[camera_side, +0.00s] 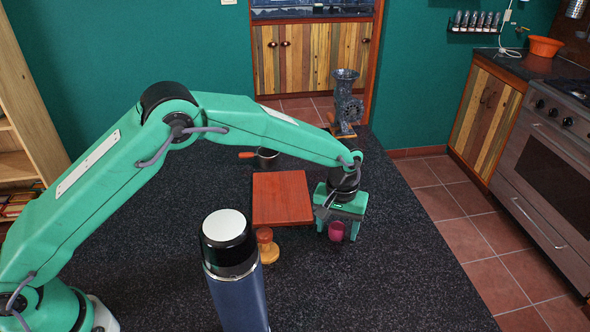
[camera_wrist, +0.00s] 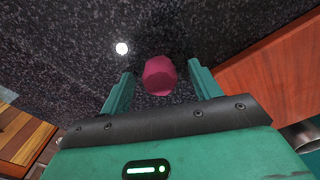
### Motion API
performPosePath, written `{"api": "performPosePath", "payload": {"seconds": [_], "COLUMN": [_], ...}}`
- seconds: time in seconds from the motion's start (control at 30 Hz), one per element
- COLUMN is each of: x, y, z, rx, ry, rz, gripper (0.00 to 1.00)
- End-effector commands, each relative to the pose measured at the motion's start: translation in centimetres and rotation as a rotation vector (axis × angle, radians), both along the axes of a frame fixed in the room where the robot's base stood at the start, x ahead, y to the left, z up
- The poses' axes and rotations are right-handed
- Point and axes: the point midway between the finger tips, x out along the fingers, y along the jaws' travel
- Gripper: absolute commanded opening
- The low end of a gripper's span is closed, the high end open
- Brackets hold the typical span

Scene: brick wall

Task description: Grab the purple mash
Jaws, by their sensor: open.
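The purple mash shows as a small magenta, cup-like thing (camera_side: 336,231) on the dark speckled counter, in front of the board's right side in the side view. In the wrist view the magenta thing (camera_wrist: 160,76) has a faceted, rounded outline and lies between the fingertips. My gripper (camera_side: 337,222) is over it, pointing down, with one finger on each side. In the wrist view my gripper (camera_wrist: 160,70) is open, with a gap between each finger and the magenta thing. Whether the fingertips reach the counter is hard to tell.
A red-brown board (camera_side: 281,197) lies left of my gripper. A wooden-and-red small item (camera_side: 267,246) and a tall blue flask (camera_side: 236,285) stand front left. A pan (camera_side: 267,157) and a grinder (camera_side: 345,100) are behind. The counter's right side is clear to its edge.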

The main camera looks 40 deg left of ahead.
Motion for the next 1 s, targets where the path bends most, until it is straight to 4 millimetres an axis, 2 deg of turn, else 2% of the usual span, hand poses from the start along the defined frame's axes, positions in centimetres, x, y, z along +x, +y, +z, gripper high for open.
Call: {"api": "performPosePath", "payload": {"seconds": [0.3, 0.5, 1.0], "x": [0.00, 0.00, 0.03], "y": [0.00, 0.00, -0.01], "z": [0.03, 0.04, 0.74], "rx": [0.000, 0.000, 0.000], "ry": [0.000, 0.000, -0.001], "rz": [0.000, 0.000, 0.000], "gripper": [0.61, 0.25, 0.25]}}
